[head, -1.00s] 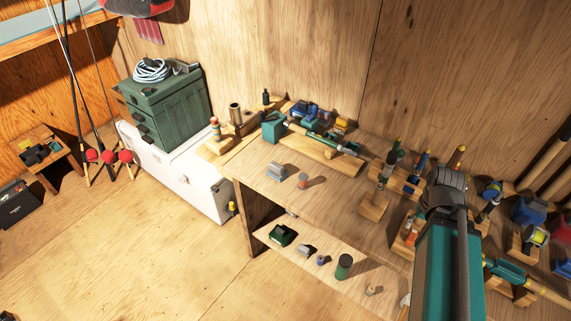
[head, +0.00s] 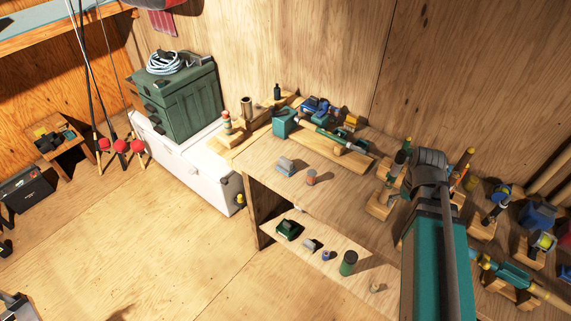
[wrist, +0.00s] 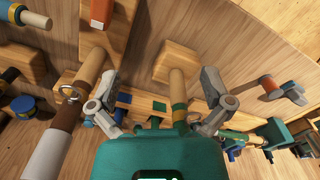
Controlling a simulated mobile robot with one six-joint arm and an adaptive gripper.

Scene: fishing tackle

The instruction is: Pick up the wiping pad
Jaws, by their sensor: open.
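No thing stands out with certainty as the wiping pad. A small grey-blue block with a raised top (head: 286,166) lies on the bench and could be it. A smaller grey piece (head: 310,245) on the lower shelf could also be it. My gripper (wrist: 162,88) is open, its two grey fingers wide apart in the wrist view. A wooden rod with green and yellow bands (wrist: 178,95) shows between the fingers; I cannot tell its distance, and nothing looks gripped. In the head view my arm covers the right part of the bench and hides the gripper.
An orange-and-grey cylinder (head: 311,178) stands near the grey-blue block. Rod pieces on wooden blocks (head: 379,205) crowd the bench's right side. The bench's front left is clear. A white chest (head: 190,165) stands left.

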